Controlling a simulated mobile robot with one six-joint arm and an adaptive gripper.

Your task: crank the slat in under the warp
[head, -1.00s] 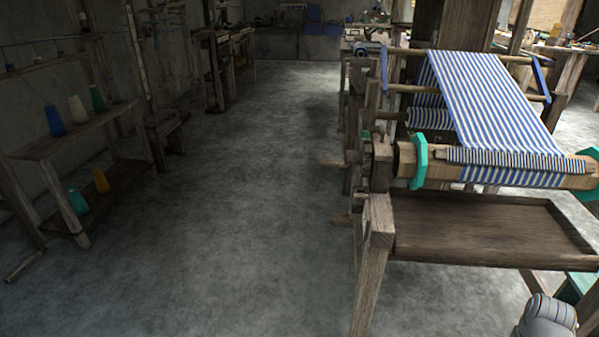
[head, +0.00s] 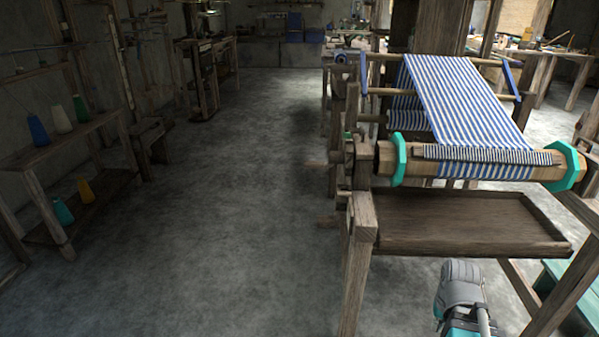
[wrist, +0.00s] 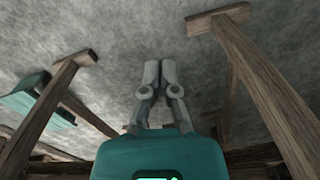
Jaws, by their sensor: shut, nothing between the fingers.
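The blue-and-white striped warp (head: 465,95) slopes down to the wooden front beam (head: 410,170). The beam carries a teal collar near its left end (head: 399,159) and another near its right end (head: 570,165). A thin dark slat (head: 556,158) seems to lie along the beam, across the striped cloth; how it sits against the warp cannot be told. I cannot make out a crank handle for certain. My gripper (wrist: 160,66) shows in the wrist view, shut and empty, over the floor between wooden legs. It is not clearly visible in the head view, where a grey part of my arm shows.
A shallow wooden tray (head: 460,222) sits below the beam. Wooden posts (head: 356,270) and short pegs (head: 318,163) stand at the loom's left side. A shelf with thread cones (head: 70,150) is at far left. The floor aisle (head: 240,200) between is clear. A teal bench (head: 570,285) is at lower right.

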